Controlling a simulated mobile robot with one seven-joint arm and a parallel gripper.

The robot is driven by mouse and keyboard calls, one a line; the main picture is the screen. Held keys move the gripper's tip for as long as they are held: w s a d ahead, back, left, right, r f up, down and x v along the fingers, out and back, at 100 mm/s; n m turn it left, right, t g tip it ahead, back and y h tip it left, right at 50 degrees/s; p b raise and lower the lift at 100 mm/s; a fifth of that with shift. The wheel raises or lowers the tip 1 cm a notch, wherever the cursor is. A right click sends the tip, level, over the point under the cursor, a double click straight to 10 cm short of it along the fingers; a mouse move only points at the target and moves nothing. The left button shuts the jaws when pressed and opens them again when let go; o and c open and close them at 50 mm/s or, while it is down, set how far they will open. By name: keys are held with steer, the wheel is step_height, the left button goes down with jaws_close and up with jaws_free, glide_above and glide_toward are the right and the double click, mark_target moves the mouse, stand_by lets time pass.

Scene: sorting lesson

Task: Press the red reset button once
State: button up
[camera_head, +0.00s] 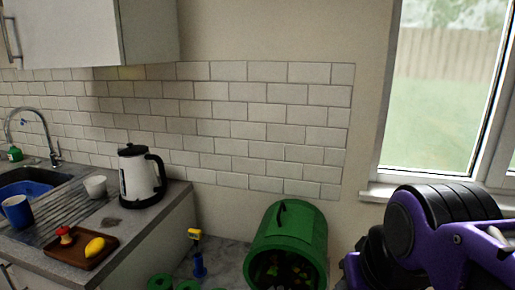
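I cannot make out a red reset button for certain. A small red and pale object (66,236) stands on a brown tray (82,262) at the lower left, beside a yellow lemon (95,246); it is too small to tell what it is. My gripper is outside the picture. Only a purple and black part of my arm shows at the lower right, and it hides what is behind it.
A white and black kettle (139,180), a white cup (95,186) and a blue mug (17,212) stand on the left counter by the sink. A green bin (306,225) with dark contents lies lower centre. A yellow and blue object (198,264) stands left of it.

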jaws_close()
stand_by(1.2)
